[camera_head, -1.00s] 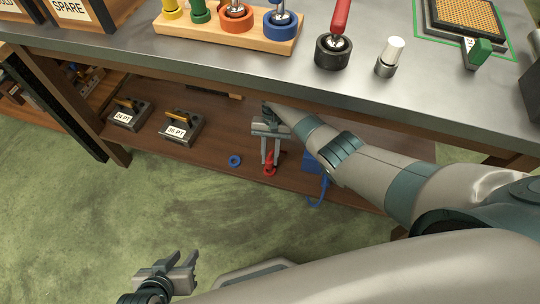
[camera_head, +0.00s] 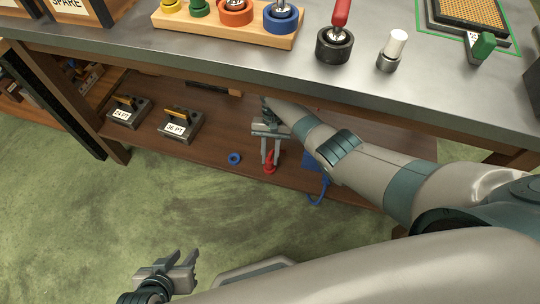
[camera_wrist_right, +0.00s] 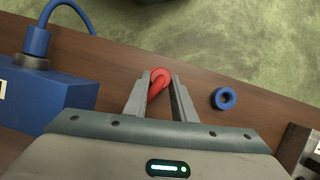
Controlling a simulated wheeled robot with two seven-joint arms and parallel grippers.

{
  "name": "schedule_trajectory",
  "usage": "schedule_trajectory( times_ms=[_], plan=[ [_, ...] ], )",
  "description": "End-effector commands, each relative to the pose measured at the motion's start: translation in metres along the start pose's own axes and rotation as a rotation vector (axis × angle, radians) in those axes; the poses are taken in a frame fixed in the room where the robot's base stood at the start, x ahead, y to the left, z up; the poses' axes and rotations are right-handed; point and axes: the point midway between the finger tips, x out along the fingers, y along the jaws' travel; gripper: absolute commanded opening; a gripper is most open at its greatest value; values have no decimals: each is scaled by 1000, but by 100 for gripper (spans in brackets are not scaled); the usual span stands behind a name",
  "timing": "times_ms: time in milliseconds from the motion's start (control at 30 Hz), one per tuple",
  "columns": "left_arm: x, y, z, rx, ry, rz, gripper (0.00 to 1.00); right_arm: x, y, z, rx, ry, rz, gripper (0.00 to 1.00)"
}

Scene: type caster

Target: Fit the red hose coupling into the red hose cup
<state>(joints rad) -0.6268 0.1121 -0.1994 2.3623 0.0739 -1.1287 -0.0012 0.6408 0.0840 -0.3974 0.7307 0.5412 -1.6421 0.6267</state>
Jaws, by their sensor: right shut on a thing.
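The red hose coupling (camera_head: 270,165) is a small red piece low on the lower shelf. My right gripper (camera_head: 270,162) points down and is shut on it. In the right wrist view the coupling (camera_wrist_right: 160,80) shows as a rounded red piece between the fingertips (camera_wrist_right: 162,82). Its lower end and any contact with the shelf are hidden. A red-orange cup (camera_head: 236,17) in the wooden rack on the bench top may be the red hose cup. My left gripper (camera_head: 190,268) is open and empty over the floor at the lower left, far from the coupling.
The wooden rack (camera_head: 215,32) also holds yellow, green and blue cups. A blue ring (camera_head: 234,158) lies left of the coupling; a blue box (camera_wrist_right: 45,98) with a cable stands beside my right gripper. The bench top's edge (camera_head: 300,80) overhangs the shelf. Labelled blocks (camera_head: 181,126) stand left.

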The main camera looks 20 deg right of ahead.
Motion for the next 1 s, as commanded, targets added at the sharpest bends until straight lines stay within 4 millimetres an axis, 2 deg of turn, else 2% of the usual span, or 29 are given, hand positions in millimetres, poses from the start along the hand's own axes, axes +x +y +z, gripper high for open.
schedule_trajectory(
  times_ms=[333,367,400,433,800,1000],
  plan=[
    [4,0,3,0,0,0,31,7,0,-3,0,1,-1,0],
    [4,0,2,0,0,0,31,6,0,-3,-1,1,-1,31],
    [4,0,2,0,0,0,31,6,0,-3,0,1,-1,40],
    [4,0,2,0,0,0,31,6,0,-3,0,1,-1,45],
    [3,-1,3,0,-5,-2,31,5,0,-2,0,1,-1,45],
    [-2,-8,7,1,-48,-21,31,-9,0,3,0,2,-2,45]
  ],
)
